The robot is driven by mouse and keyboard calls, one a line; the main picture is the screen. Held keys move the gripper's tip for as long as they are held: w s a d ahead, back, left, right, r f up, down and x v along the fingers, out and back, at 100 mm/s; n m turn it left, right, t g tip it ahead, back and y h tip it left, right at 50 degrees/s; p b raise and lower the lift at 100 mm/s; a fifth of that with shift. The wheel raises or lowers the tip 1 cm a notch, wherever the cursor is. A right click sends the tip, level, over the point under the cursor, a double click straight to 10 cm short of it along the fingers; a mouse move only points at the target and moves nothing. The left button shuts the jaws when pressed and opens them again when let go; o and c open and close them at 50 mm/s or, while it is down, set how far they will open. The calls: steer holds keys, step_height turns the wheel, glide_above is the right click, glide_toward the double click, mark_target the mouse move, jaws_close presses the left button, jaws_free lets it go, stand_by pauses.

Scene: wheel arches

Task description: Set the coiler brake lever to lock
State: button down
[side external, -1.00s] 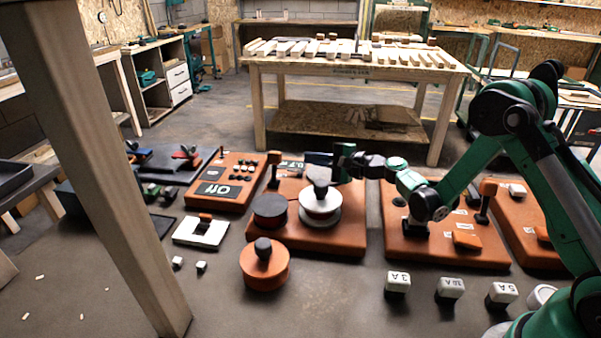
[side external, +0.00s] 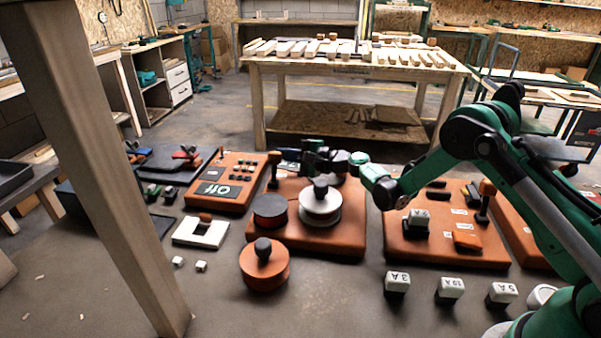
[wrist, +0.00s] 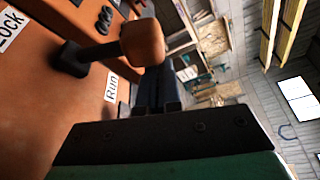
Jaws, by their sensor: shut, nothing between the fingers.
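The coiler is an orange-brown base (side external: 345,235) with a dark spool (side external: 270,209) and a pale spool (side external: 319,205). Its brake lever (side external: 273,168) stands at the back left, a dark stem with an orange-brown knob. In the wrist view the knob (wrist: 143,42) is close, upper middle, leaning right from its dark pivot. A "Lock" label (wrist: 10,28) lies at far left and a "Run" label (wrist: 112,86) below the knob. My gripper (wrist: 157,85) is shut and empty, just beside the knob; contact cannot be told. It also shows behind the spools (side external: 290,160).
Another panel (side external: 445,250) with a similar lever (side external: 486,200) lies right. A round knobbed weight (side external: 264,268) and white-topped blocks (side external: 450,288) stand in front. A wooden post (side external: 110,170) rises at left.

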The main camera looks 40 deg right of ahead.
mark_target(280, 155)
steer(key=shift+s+a+r, duration=0.1)
steer(key=shift+a+r, duration=0.05)
steer(key=shift+s+a+r, duration=0.3)
steer(key=shift+s+a, duration=0.05)
steer(key=shift+s+a+r, duration=0.35)
steer(key=shift+s+a, duration=0.35)
steer(key=shift+v, duration=2.85)
